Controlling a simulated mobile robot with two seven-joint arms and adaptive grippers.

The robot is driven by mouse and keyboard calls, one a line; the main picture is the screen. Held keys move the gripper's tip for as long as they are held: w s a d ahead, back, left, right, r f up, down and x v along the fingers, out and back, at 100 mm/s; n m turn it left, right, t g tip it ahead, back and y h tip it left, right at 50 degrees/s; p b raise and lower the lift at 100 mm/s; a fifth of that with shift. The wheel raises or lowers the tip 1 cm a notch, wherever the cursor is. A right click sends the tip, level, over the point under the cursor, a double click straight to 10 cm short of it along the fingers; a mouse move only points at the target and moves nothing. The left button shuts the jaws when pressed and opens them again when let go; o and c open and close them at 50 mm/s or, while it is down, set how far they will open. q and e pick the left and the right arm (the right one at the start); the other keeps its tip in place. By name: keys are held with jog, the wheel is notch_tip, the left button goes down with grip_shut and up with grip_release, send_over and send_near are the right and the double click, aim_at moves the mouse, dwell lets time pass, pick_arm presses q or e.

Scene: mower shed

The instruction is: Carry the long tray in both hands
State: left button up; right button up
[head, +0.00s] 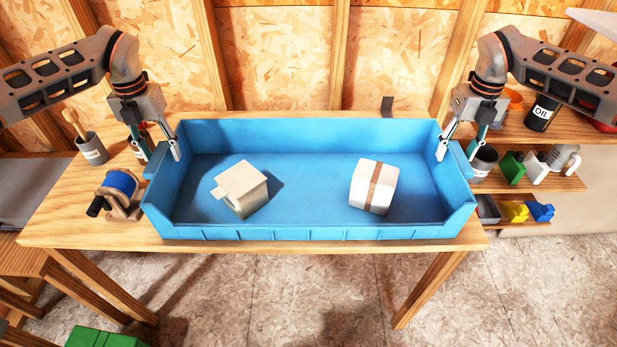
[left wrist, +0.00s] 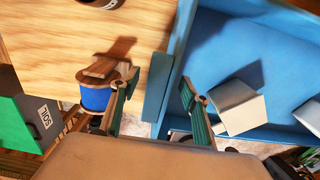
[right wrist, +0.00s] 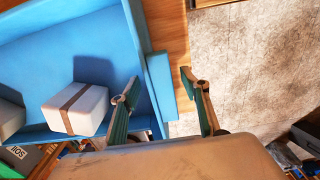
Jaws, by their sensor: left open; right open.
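The long tray (head: 293,232) is blue and open-topped, resting on a wooden workbench. It has a ledge at each end. Inside lie a cream block with a small stub (head: 241,190) at left and a white box with a brown band (head: 373,187) at right. My left gripper (head: 160,150) is open at the left end; in the left wrist view its fingers sit either side of the tray's end ledge (left wrist: 158,88). My right gripper (head: 459,148) is open at the right end, its fingers either side of the other ledge (right wrist: 161,86). Contact cannot be told.
A blue spool on a wooden holder (head: 121,184) stands left of the tray, with a cup holding a brush (head: 91,150) behind it. Shelves (head: 540,184) with an oil can (head: 541,112) and small bins stand at right. The floor in front is mostly clear.

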pick_arm(q)
jog(key=shift+f, duration=0.3)
pick_arm(e)
jog(key=shift+f, duration=0.25)
pick_arm(q)
grip_shut()
pick_arm(e)
grip_shut()
pick_arm(q)
jog(key=shift+r, duration=0.15)
pick_arm(e)
jog(key=shift+r, duration=0.1)
